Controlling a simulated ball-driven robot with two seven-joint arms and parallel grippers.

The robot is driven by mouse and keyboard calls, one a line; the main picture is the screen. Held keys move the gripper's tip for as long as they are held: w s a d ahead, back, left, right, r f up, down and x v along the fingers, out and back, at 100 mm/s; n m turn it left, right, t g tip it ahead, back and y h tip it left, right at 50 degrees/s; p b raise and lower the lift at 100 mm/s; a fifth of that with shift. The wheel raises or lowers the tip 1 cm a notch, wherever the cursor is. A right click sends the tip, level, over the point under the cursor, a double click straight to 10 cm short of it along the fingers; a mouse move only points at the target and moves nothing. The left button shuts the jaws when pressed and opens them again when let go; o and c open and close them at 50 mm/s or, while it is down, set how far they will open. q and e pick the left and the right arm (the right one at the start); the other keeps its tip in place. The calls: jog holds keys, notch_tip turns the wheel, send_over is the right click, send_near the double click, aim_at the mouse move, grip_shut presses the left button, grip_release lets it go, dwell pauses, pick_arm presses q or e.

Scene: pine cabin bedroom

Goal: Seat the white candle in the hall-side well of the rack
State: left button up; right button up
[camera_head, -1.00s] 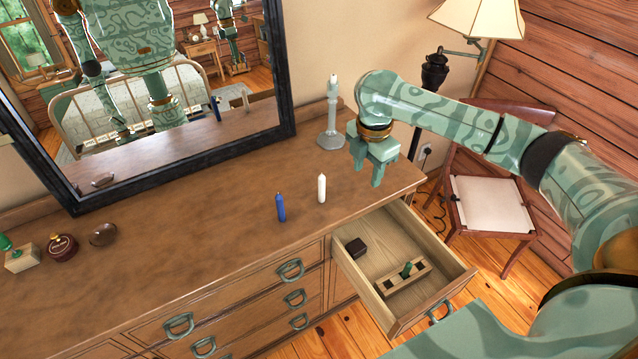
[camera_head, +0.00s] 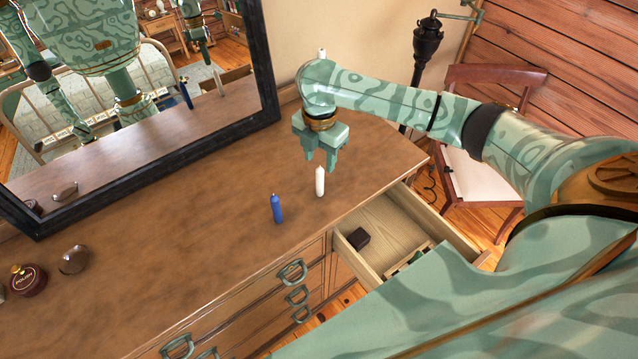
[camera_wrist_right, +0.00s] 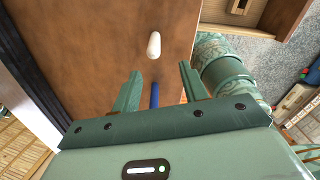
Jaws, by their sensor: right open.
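The white candle (camera_head: 320,181) stands upright on the dresser top, near its front edge. My right gripper (camera_head: 321,163) is open and empty, pointing down just behind and above it, apart from it. In the right wrist view the white candle (camera_wrist_right: 154,45) lies beyond the open fingertips (camera_wrist_right: 160,77). The blue candle (camera_head: 277,209) stands to its left; in the right wrist view part of the blue candle (camera_wrist_right: 155,95) shows between the fingers. The wooden rack (camera_head: 404,263) is in the open drawer, mostly hidden by my right arm, so its wells cannot be made out. My left gripper is out of view.
The open drawer (camera_head: 376,219) holds a small dark box (camera_head: 357,238). A large mirror (camera_head: 262,62) stands at the back left. A polish tin (camera_head: 28,280) and a round brown object (camera_head: 74,259) are at the left. The middle of the dresser top is clear.

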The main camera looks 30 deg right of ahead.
aim_at(320, 173)
jog(key=f, duration=0.3)
jog(key=shift+w+b, duration=0.2)
jog(key=shift+b, duration=0.15)
jog(key=f, duration=0.1)
jog(key=f+b, duration=0.1)
jog(key=f, duration=0.1)
jog(key=d+f, duration=0.1)
jog(key=f, duration=0.1)
jog(key=shift+w+b, duration=0.4)
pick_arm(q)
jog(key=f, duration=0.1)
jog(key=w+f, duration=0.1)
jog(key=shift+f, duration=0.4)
pick_arm(e)
jog(key=shift+r, duration=0.1)
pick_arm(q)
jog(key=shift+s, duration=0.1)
pick_arm(e)
grip_shut()
